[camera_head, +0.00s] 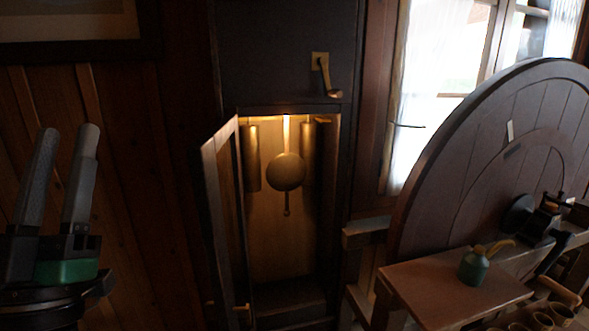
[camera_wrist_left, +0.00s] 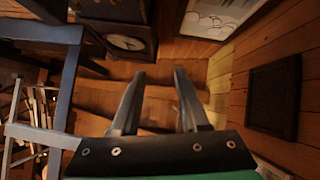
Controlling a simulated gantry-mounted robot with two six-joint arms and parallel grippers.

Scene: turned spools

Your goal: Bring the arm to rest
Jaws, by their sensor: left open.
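My left gripper (camera_head: 66,135) stands upright at the left edge of the head view, in front of the wood-panelled wall. Its two grey fingers are apart, with nothing between them. The gripper also shows in the left wrist view (camera_wrist_left: 158,82), open and empty, with wooden boards beyond the fingers. My right gripper is in neither view.
A tall dark clock case (camera_head: 283,60) stands right of my left gripper, its narrow door (camera_head: 226,200) swung open toward that side. A pendulum (camera_head: 286,172) hangs inside. At right are a large wooden wheel (camera_head: 480,150) and a bench (camera_head: 450,293) bearing a green oil can (camera_head: 474,266).

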